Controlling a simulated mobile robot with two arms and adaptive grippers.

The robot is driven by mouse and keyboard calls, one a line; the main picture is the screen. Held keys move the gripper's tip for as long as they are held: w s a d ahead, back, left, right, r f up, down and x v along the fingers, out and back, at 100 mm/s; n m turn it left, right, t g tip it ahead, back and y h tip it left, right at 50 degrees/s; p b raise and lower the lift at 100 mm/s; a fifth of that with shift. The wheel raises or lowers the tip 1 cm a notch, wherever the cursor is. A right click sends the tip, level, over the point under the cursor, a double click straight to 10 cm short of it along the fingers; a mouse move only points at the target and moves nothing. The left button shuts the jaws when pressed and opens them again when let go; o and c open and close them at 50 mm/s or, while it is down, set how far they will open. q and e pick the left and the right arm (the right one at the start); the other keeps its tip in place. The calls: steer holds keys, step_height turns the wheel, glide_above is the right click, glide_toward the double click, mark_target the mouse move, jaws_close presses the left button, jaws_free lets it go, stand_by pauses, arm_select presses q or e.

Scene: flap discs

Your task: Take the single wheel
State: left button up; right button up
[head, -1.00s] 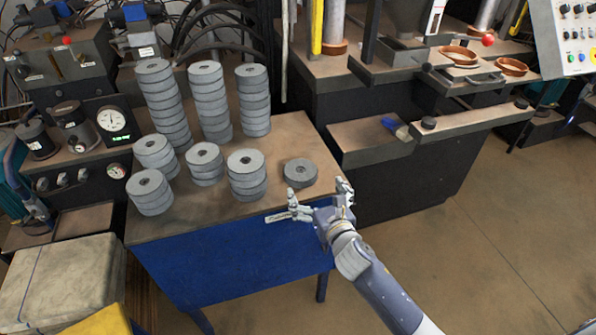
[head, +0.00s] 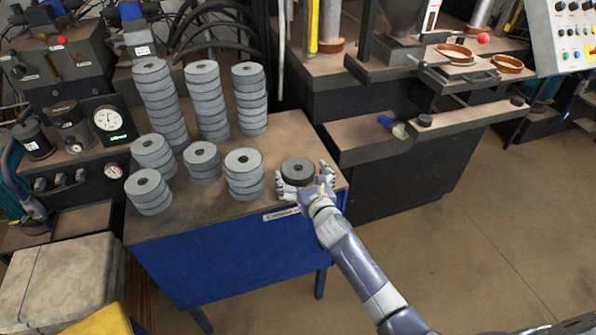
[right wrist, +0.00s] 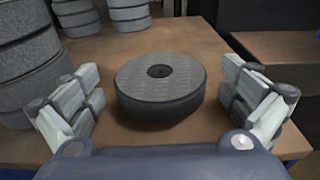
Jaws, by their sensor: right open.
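The single wheel (head: 298,171) is a dark grey disc with a hole in its middle, lying flat by itself near the front right of the table (head: 235,212). My right gripper (head: 305,180) is open, with one finger on each side of the wheel. In the right wrist view the wheel (right wrist: 160,85) sits between the open fingers (right wrist: 162,100), with a gap on both sides. My left gripper is not in view.
Several stacks of similar grey wheels stand to the left and behind; the nearest stack (head: 244,174) is close to the left finger. A machine ledge (head: 365,137) lies to the right of the table. The front right table edge is close.

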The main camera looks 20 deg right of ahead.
steer(key=shift+c, duration=0.2)
steer(key=c, duration=1.4)
steer(key=shift+r, duration=0.1)
